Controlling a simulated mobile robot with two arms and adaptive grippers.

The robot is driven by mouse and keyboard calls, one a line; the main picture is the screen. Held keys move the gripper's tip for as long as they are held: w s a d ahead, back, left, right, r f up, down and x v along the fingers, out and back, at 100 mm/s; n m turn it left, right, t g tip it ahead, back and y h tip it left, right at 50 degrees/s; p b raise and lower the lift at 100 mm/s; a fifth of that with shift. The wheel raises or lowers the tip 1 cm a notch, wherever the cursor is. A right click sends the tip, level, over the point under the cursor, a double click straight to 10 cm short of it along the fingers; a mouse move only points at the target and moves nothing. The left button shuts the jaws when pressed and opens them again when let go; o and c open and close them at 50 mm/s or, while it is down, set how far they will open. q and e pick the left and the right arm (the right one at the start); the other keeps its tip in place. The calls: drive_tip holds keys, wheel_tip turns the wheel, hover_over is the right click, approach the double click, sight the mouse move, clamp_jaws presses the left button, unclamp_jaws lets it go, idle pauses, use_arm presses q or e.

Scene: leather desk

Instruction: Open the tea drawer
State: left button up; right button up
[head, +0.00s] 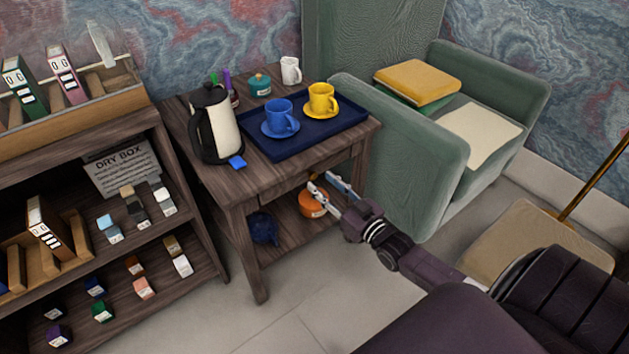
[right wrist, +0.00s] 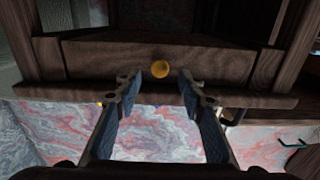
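The tea drawer (head: 280,191) is in the front of the dark wooden side table, under its top. It appears closed. In the right wrist view the drawer front (right wrist: 105,58) fills the upper middle, with a round brass knob (right wrist: 160,69) on it. My right gripper (head: 326,188) is in front of the drawer, partly covering it in the head view. In the right wrist view its two fingers (right wrist: 160,88) are open and empty, their tips apart on either side of the knob and just short of it. Contact cannot be told. My left gripper is not in view.
A blue tray (head: 272,145) with a blue cup and a yellow cup lies on the table (head: 215,183), beside a kettle (head: 215,125). An orange pot (head: 311,204) stands on the lower shelf. A green armchair (head: 415,130) stands close on the right. A shelf unit stands left.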

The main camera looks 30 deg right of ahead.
sight(314, 176)
drive_tip(key=shift+w+a+b, duration=0.15)
drive_tip(key=shift+w+b, duration=0.15)
drive_tip(key=shift+w, duration=1.45)
clamp_jaws()
